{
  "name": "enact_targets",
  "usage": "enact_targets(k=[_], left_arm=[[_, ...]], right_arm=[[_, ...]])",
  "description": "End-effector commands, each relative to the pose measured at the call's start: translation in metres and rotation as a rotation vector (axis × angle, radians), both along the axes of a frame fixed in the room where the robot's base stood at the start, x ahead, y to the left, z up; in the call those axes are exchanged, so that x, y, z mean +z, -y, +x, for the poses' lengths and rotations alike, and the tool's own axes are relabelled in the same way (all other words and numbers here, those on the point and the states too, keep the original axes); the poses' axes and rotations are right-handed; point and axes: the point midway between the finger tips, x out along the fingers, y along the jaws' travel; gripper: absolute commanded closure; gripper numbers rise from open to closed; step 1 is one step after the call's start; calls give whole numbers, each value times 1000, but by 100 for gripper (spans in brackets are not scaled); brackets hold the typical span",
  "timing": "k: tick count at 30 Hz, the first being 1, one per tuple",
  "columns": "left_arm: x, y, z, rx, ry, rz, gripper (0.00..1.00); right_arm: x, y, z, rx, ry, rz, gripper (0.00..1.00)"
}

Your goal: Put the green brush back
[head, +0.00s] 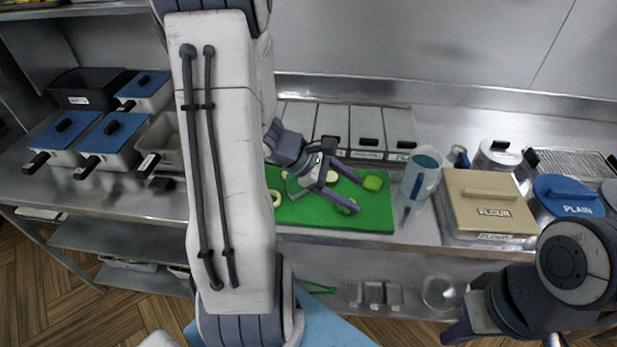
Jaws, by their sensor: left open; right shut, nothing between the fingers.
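My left gripper (358,196) is open, its two purple fingers spread above the green cutting board (375,217). I cannot tell whether either touches the fingers. A thin green thing (316,287) shows below the counter edge, partly hidden by my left arm. No thing here is clearly recognisable as the green brush. My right gripper (450,335) is at the bottom right, shut and empty, away from the counter.
A blue-white jug (421,174) stands right of the board, beside the flour box (488,203) and the blue-lidded plain container (569,196). Blue-lidded pans (113,132) stand at left. Lidded containers (366,127) line the back. My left arm hides the middle left.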

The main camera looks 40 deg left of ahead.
Motion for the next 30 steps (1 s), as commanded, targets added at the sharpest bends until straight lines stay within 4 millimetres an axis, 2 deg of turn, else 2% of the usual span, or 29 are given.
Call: enact_targets(k=[1, 4, 6, 10, 12, 15, 21, 26, 30], left_arm=[[-10, -37, 3, 181, -17, -56, 27], [-22, -95, 2, 470, -31, -144, 27], [-29, -127, -3, 620, -33, -189, 27], [-37, -163, -14, 787, -30, -240, 27], [-39, -172, -16, 829, -29, -253, 27], [-46, -174, -9, 850, -30, -262, 27], [-63, -168, 16, 848, -31, -261, 27], [-69, -165, 25, 848, -30, -258, 27], [-74, -161, 39, 845, -31, -259, 27]], right_arm=[[-3, 0, 0, 0, 0, 0, 100], [-4, 0, 0, 0, 0, 0, 100], [-5, 0, 0, 0, 0, 0, 100], [-6, 0, 0, 0, 0, 0, 100], [-6, 0, 0, 0, 0, 0, 100], [-5, 0, 0, 0, 0, 0, 100], [-2, 0, 0, 0, 0, 0, 100], [0, 0, 0, 0, 0, 0, 100], [9, 0, 0, 0, 0, 0, 100]])
